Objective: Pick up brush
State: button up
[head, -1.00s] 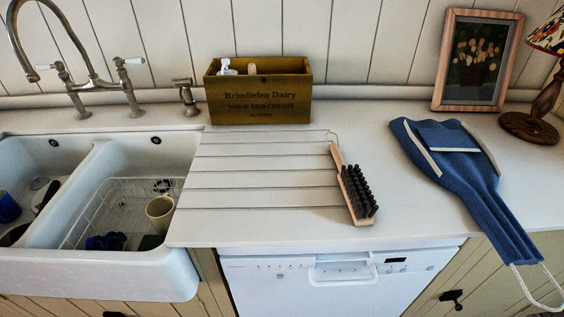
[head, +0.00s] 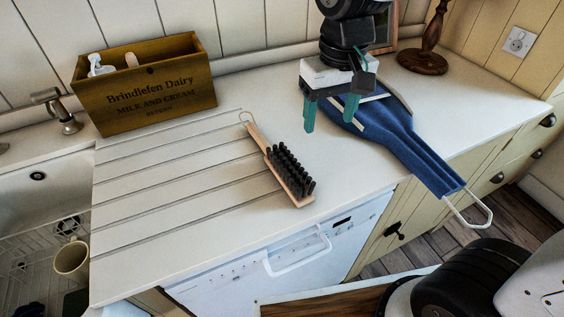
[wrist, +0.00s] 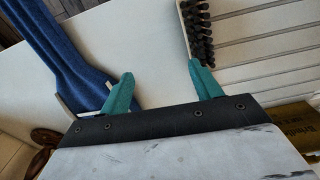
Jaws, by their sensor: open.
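The brush (head: 282,170) lies on the white counter by the grooved drainer, its dark bristles to the right and its wooden handle pointing up and left to a wire loop. Part of its bristles shows at the top of the wrist view (wrist: 197,28). My gripper (head: 330,118) is open and empty, with its teal fingers apart. It is right of the brush and above it in the picture, in front of the blue apron. In the wrist view the fingertips (wrist: 162,70) point towards the counter, with the brush beyond the right finger.
The blue apron (head: 411,142) lies right of the brush, its strap hanging over the counter edge. A wooden dairy crate (head: 150,88) stands at the back left. A lamp base (head: 422,61) and a partly hidden picture frame stand at the back right. A sink with a cup (head: 72,260) is at the left.

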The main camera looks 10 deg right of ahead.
jog(key=n, duration=0.1)
send_over(274, 144)
jog(key=f, duration=0.5)
jog(key=shift+s+f, duration=0.15)
jog(key=shift+s, duration=0.05)
notch_tip(274, 144, down, 8)
jog(key=shift+w+f, duration=0.1)
jog(key=shift+w, duration=0.05)
jog(key=c, duration=1.2)
